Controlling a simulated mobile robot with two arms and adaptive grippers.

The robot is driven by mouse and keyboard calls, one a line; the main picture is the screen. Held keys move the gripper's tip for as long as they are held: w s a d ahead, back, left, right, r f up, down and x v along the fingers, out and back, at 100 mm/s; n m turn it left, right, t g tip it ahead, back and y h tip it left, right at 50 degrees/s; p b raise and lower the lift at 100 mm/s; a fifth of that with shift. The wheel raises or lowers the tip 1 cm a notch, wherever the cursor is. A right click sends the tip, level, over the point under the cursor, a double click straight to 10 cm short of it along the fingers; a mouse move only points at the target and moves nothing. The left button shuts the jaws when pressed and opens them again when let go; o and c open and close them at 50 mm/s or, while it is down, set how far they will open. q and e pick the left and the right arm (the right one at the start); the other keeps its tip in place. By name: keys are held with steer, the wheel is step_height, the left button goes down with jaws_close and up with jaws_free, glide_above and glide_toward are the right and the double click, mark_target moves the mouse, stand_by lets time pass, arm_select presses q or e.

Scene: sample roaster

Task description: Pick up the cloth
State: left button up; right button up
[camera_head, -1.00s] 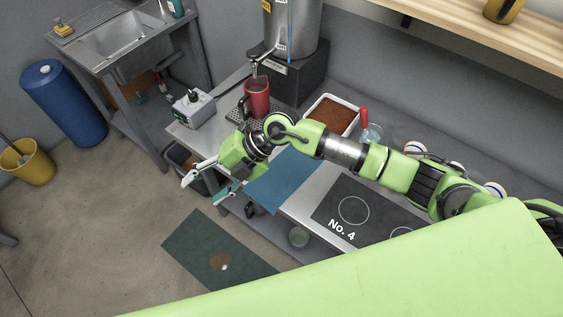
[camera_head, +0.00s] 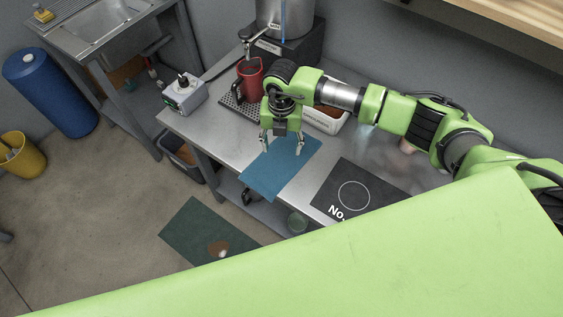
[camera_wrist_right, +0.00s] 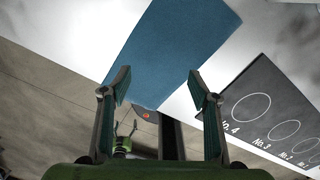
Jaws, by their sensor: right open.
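The blue cloth (camera_head: 281,170) lies flat on the steel counter, its front part reaching the counter's front edge. In the right wrist view the cloth (camera_wrist_right: 172,50) lies ahead of and between the fingers. My right gripper (camera_head: 283,152) points down over the cloth's back left part, fingers spread wide. The right wrist view shows both fingers (camera_wrist_right: 158,88) apart with nothing between them. I cannot tell how far above the cloth the fingertips are. My left gripper is not in view.
A black mat marked "No." (camera_head: 345,190) lies right of the cloth. A red mug (camera_head: 249,82) stands on a drip tray behind. A grey device (camera_head: 184,95) sits at the counter's left. A white tray (camera_head: 327,121) is partly behind my arm. A green mat (camera_head: 205,235) lies on the floor.

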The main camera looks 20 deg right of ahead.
mark_target(282, 160)
steer(key=shift+f+b, duration=1.6)
steer(key=shift+f, duration=0.95)
steer(key=shift+f, duration=0.15)
steer(key=shift+s, duration=0.1)
jaws_close()
step_height(282, 160, up, 12)
steer(key=p, duration=0.8)
